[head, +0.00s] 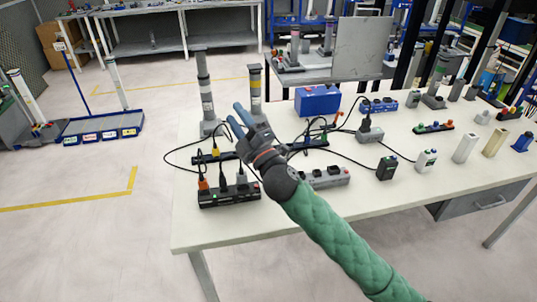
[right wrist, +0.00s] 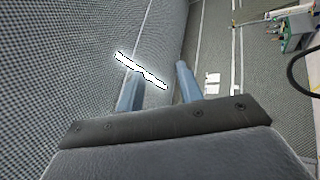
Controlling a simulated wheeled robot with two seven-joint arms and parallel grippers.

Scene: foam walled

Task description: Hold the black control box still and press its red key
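A small black box (head: 386,168) stands upright on the white table, right of the middle in the head view. It looks like the control box, but its key colours are too small to make out surely. My right gripper (head: 236,114) is in the air over the left part of the table, well to the left of that box. Its two blue fingers are apart with nothing between them, as the right wrist view (right wrist: 158,88) also shows. The black box is not recognisable in the right wrist view. My left gripper is in neither view.
The white table (head: 225,228) holds a black power strip (head: 229,195) with plugs, a grey power strip (head: 326,177), loose cables, a blue box (head: 317,100), and a white box (head: 427,159) beside the black one. Grey posts (head: 205,90) stand at the back left. The table's front strip is clear.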

